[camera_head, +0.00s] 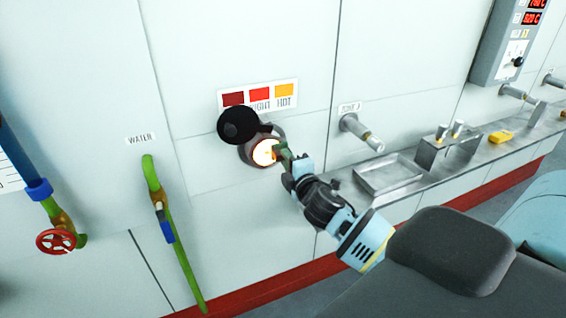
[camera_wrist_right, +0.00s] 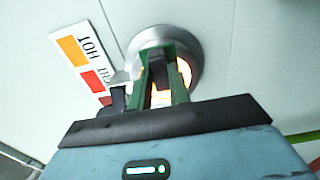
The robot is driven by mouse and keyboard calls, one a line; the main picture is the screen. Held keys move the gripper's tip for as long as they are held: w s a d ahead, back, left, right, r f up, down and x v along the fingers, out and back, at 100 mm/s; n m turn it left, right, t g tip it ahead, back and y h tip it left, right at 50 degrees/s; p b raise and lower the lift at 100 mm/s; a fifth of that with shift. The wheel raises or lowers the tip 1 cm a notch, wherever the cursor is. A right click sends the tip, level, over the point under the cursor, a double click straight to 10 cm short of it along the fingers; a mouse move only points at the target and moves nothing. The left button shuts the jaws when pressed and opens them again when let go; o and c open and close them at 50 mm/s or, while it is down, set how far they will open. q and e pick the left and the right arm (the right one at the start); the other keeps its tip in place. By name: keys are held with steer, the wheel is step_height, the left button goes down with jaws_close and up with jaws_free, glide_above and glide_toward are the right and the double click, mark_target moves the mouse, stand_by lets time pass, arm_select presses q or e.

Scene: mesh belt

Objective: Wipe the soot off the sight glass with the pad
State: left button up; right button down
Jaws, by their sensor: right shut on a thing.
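The sight glass (camera_head: 263,153) is a round, glowing window in a metal ring on the pale wall. It also shows, partly covered, in the right wrist view (camera_wrist_right: 184,74). A round black cover (camera_head: 238,127) sits at its upper left in the head view. My right gripper (camera_head: 287,158) is shut on a green, dark-faced thing, which looks like the pad (camera_head: 281,151). The pad is in front of the glass, over its right part in the head view; I cannot tell whether it touches. Any soot left is too small or hidden to make out. My left gripper is not in view.
A colour chart (camera_head: 285,90) is above the glass. A pipe stub (camera_head: 360,131) sticks out to the right. A steel ledge carries a shallow tray (camera_head: 365,185), a metal holder (camera_head: 428,155) and a yellow block (camera_head: 501,136). A green hose (camera_head: 184,262) and red handwheel (camera_head: 56,242) are left.

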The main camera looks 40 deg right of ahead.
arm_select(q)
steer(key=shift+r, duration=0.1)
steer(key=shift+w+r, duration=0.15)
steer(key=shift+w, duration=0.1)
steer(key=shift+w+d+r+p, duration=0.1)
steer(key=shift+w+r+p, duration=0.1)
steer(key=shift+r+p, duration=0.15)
arm_select(e)
steer(key=shift+w+a, duration=0.25)
steer(key=shift+a, duration=0.55)
steer(key=shift+w+a, duration=0.2)
steer(key=shift+a, duration=0.6)
steer(key=shift+a, duration=0.1)
steer(key=shift+a, duration=0.2)
steer(key=shift+w+a, duration=0.2)
steer(key=shift+a, duration=0.55)
steer(key=shift+w+a, duration=0.2)
steer(key=shift+a, duration=0.5)
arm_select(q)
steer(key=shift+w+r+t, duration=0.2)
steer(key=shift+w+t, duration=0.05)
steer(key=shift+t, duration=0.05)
